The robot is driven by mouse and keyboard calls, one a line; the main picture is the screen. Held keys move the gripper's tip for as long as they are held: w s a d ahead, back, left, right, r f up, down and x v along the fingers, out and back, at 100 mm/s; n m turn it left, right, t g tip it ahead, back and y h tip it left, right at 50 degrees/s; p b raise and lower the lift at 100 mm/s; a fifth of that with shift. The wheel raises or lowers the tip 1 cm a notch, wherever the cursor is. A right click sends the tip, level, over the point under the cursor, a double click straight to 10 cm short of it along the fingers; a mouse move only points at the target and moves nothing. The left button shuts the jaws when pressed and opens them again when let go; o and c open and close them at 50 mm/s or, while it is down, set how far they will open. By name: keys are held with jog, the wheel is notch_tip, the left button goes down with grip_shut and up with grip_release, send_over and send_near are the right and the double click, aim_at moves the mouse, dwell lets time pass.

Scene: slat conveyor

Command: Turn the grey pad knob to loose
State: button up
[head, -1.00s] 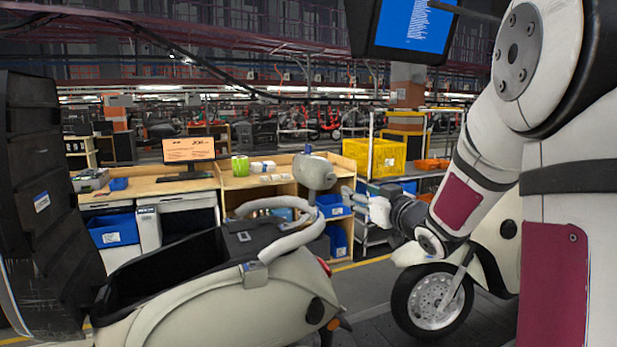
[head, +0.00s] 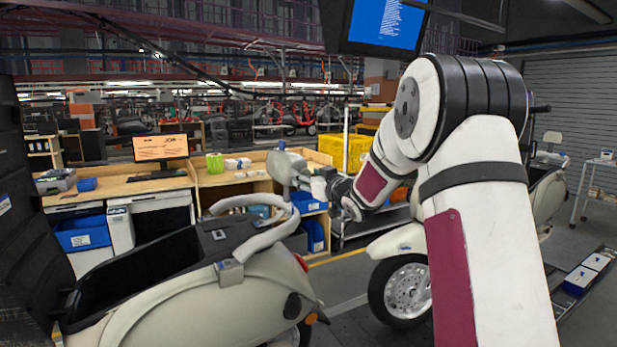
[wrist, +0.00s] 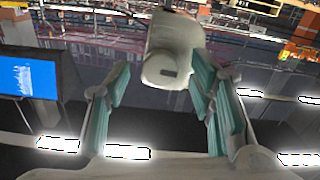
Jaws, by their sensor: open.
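A rounded grey pad (head: 286,168) stands at the rear of the cream scooter (head: 200,295), above its white grab rail (head: 262,243). In the wrist view the grey pad (wrist: 174,50) is straight ahead, with a small dark slot on its near end. I cannot make out a separate knob or its setting. My gripper (head: 306,183) is just right of the pad in the head view. In the wrist view my gripper (wrist: 160,95) is open, its two teal-padded fingers spread, with the pad's near end showing between and beyond them. I cannot tell whether they touch it.
A wooden workbench (head: 225,179) with a monitor (head: 161,148) and blue bins (head: 83,233) stands behind the scooter. A black upright panel (head: 30,230) is at the left. Another scooter's front wheel (head: 402,290) is below my arm. A hanging screen (head: 385,22) is overhead.

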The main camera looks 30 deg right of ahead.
jog(key=shift+w, duration=0.15)
jog(key=shift+c, duration=0.5)
jog(key=c, duration=1.1)
jog(key=shift+o, duration=0.2)
